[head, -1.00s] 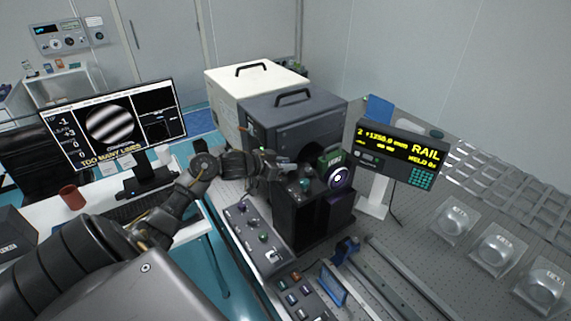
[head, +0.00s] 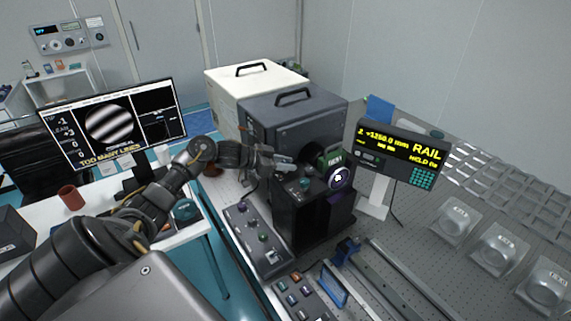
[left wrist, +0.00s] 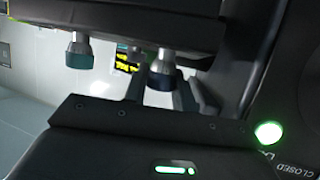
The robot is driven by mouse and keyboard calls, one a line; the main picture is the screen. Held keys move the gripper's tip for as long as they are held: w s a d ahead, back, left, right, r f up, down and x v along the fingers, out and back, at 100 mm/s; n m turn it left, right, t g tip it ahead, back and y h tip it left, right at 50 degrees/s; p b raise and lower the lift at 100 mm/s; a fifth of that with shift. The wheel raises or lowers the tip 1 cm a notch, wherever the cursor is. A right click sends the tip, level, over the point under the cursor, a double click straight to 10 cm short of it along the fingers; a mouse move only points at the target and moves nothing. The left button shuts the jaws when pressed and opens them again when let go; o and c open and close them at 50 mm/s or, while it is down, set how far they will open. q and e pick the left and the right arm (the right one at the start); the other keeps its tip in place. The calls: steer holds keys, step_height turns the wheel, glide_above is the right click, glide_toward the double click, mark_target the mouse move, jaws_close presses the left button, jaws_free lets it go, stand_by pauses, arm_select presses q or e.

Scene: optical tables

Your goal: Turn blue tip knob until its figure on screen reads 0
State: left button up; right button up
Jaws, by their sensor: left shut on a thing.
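The screen (head: 108,123) on the left desk shows the tip figure at -1, with +3 below it and zeros further down. It shows slanted stripes in a circle and the words TOO MANY LINES. My left gripper (head: 284,162) is at the back of the black optical mount (head: 300,215), shut on a small knob there, apparently the blue tip knob. The gripper mostly hides that knob in the head view. In the left wrist view, a grey knob with a dark bluish end (left wrist: 160,72) sits between dark finger-like parts. A similar knob (left wrist: 78,53) is left of it. My right gripper is not in view.
A teal button (head: 305,184) is on top of the mount. A dark grey box (head: 290,125) stands close behind my gripper. A knob panel (head: 255,240) lies in front on the left. The yellow-lettered RAIL display (head: 400,155) stands to the right.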

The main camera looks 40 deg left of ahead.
arm_select(q)
steer(key=o, duration=1)
steer(key=shift+s+a, duration=0.15)
steer(key=b+v, duration=0.4)
steer(key=v, duration=0.6)
steer(key=shift+s+a+r, duration=0.1)
steer(key=shift+r, duration=0.05)
steer(key=shift+c, duration=0.6)
